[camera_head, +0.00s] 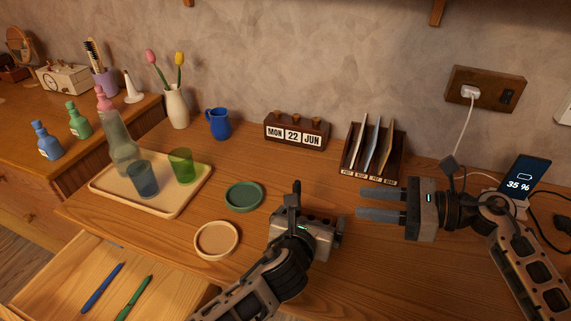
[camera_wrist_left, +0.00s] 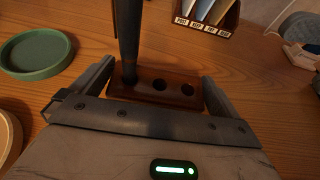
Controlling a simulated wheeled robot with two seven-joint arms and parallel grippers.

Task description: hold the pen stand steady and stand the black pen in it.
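The pen stand (camera_wrist_left: 151,94) is a small dark-wood block with round holes, lying between the two fingers of my left gripper (camera_wrist_left: 155,92) in the left wrist view. The fingers press against its two ends. The black pen (camera_wrist_left: 127,40) stands upright in the stand's left hole; its top is cut off in that view. The other two holes look empty. In the head view my left gripper (camera_head: 312,222) mostly hides the stand, and the pen (camera_head: 296,193) rises above it. My right gripper (camera_head: 381,203) is open and empty, to the right of the stand, its fingers pointing left.
A green dish (camera_head: 243,196) and a tan round dish (camera_head: 216,240) lie left of my left gripper. A tray (camera_head: 147,204) holds cups and a bottle. A letter rack (camera_head: 373,150) and calendar (camera_head: 296,132) stand behind. An open drawer (camera_head: 75,268) holds blue and green pens.

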